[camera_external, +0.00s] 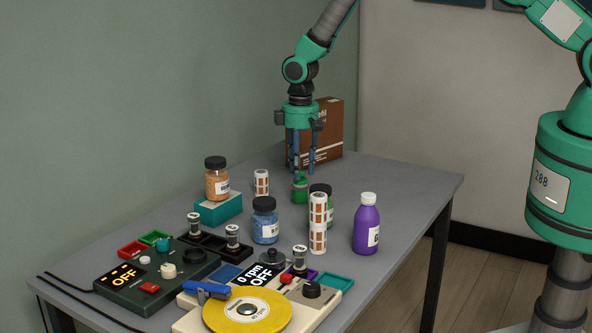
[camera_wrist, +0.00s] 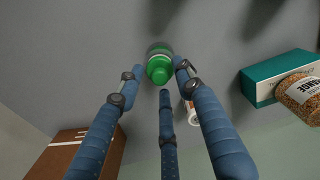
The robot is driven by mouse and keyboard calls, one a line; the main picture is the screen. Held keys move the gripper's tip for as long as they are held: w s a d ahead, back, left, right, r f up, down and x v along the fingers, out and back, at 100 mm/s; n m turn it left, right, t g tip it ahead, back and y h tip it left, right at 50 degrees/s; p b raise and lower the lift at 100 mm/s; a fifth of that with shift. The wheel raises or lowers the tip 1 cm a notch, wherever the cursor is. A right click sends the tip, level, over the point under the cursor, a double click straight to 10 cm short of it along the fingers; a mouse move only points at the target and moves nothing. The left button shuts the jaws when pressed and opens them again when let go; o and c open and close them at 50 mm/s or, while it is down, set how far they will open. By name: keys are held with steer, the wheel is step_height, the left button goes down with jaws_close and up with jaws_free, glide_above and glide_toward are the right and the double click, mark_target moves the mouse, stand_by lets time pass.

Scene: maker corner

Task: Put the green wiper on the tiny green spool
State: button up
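A small green bottle-like thing (camera_external: 300,190) stands on the table directly below my gripper (camera_external: 302,170). In the wrist view this green thing (camera_wrist: 159,66) has a rounded top and a paler band, and lies near the fingertips. My gripper (camera_wrist: 159,80) points down with its three blue fingers spread, open and with nothing visibly clamped. I cannot tell any wiper for certain, nor a tiny green spool. A green jar with a black lid (camera_external: 321,190) stands just right of the green thing, partly hidden by a stack of white-and-brown cylinders (camera_external: 318,210).
A brown box (camera_external: 328,135) stands behind my gripper. A single white-and-brown cylinder (camera_external: 261,182), an orange-filled jar on a teal box (camera_external: 217,210), a blue jar (camera_external: 265,222) and a purple bottle (camera_external: 367,225) are nearby. Control panels and trays crowd the front; the right back is clear.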

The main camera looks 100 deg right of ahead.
steer(key=shift+r, duration=0.2)
step_height(320, 180, up, 12)
stand_by(0.6)
stand_by(0.5)
